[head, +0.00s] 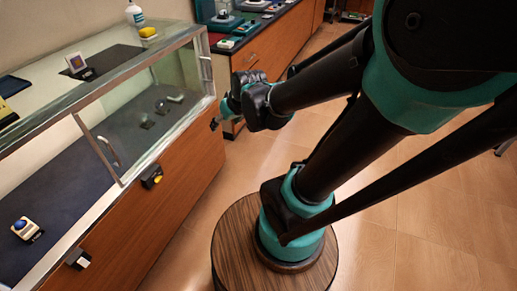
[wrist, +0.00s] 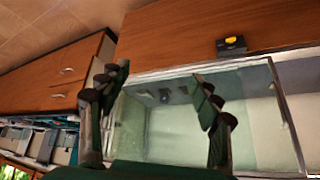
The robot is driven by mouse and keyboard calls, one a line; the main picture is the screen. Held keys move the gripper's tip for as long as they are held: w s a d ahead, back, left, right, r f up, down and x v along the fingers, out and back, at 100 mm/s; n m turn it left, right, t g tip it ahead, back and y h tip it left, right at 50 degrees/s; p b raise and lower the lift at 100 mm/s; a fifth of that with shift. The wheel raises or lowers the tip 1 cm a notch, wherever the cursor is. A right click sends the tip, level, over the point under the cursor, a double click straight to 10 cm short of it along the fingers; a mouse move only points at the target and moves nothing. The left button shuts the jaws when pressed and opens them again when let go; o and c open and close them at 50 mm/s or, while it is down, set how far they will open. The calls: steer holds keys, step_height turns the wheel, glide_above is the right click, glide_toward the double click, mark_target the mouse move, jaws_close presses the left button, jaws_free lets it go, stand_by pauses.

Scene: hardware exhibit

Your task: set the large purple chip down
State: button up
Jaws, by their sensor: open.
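My gripper (head: 216,122) is at the front right corner of the glass display case in the head view. No large purple chip can be made out with certainty. A small square piece with a purple-orange face in a pale frame (head: 76,62) stands on a dark mat on top of the case; I cannot tell if it is the chip.
The glass case (head: 140,65) has a wooden front and holds small items, including a blue-topped one (head: 22,227). A yellow-and-black lock (head: 152,177) sits on its front and also shows in the wrist view (wrist: 231,46). A bottle (head: 135,14) stands at the back. Open tiled floor lies right.

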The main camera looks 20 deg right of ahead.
steer(key=s+d+f+m+g+h, duration=0.2)
steer(key=s+d+f, duration=0.4)
steer(key=s+d, duration=0.3)
steer(key=shift+f+m+h, duration=0.2)
steer(key=shift+m+h, duration=0.1)
steer(key=shift+m, duration=0.2)
steer(key=shift+a, duration=0.1)
steer(key=shift+c, duration=0.6)
